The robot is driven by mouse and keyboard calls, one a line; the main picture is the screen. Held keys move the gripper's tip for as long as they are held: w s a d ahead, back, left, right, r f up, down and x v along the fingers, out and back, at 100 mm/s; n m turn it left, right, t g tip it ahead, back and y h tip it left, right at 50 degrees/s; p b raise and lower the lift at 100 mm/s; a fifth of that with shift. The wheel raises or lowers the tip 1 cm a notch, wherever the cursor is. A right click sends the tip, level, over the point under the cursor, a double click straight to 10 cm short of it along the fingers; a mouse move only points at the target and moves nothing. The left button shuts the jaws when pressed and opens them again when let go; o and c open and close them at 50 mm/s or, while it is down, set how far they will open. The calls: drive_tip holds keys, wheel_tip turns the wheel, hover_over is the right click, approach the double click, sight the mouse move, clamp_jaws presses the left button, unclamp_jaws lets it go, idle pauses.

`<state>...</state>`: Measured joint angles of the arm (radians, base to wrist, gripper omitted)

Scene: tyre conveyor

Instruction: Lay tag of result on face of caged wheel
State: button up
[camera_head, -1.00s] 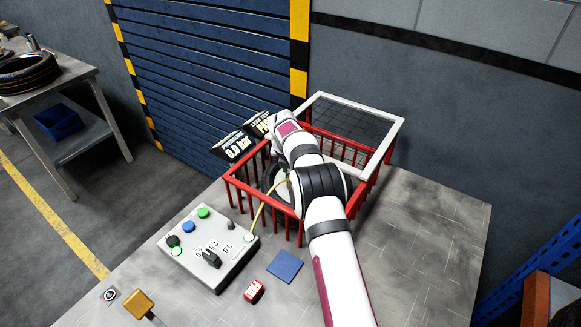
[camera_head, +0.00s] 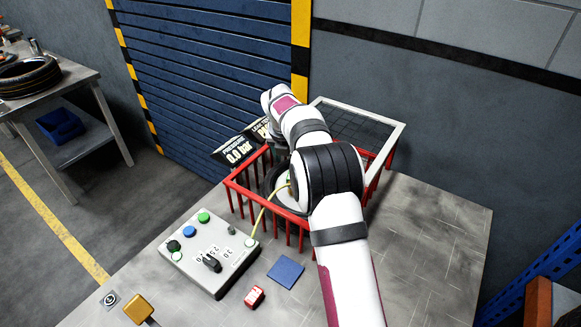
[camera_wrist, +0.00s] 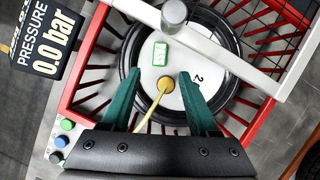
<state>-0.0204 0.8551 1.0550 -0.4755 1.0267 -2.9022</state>
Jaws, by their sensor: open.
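The wheel (camera_wrist: 215,95) lies in the red cage (camera_wrist: 72,88), with a black tyre and a pale face marked "2". A small green tag with white marking (camera_wrist: 160,52) shows on the wheel's face in the wrist view, apart from my fingers. My gripper (camera_wrist: 159,73) is open over the wheel, its two teal fingers spread and nothing between them. A round yellow hose end (camera_wrist: 165,85) shows between and below the fingertips. In the head view my arm hides much of the wheel (camera_head: 273,176) and the green tag is not visible.
The cage's white-framed mesh lid (camera_head: 392,140) is at the back; its bar and grey knob (camera_wrist: 174,12) cross the wrist view. A pressure display (camera_wrist: 38,48) reads 0.0 bar. A button panel (camera_head: 226,270), blue square (camera_head: 286,271) and red block (camera_head: 254,296) lie in front.

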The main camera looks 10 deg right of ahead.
drive_tip(key=s+a+r+m+g, duration=0.1)
drive_tip(key=s+r+m, duration=0.2)
drive_tip(key=s+m, duration=0.3)
drive_tip(key=s+r+m+y, duration=0.1)
drive_tip(key=s+r+m, duration=0.35)
drive_tip(key=s, duration=0.35)
drive_tip(key=s+a+r+m+g, duration=0.1)
drive_tip(key=s+r+m, duration=0.1)
drive_tip(key=s+m, duration=0.45)
drive_tip(key=s+a+f+m+g+y, duration=0.1)
drive_tip(key=s+a+f+m, duration=0.1)
drive_tip(key=s+m, duration=0.8)
drive_tip(key=s+a+f+m+g+y, duration=0.1)
drive_tip(key=s+m, duration=0.9)
drive_tip(key=s, duration=0.6)
drive_tip(key=shift+s+a+f+y, duration=0.3)
drive_tip(key=shift+s+a+f, duration=0.05)
drive_tip(key=shift+f, duration=0.05)
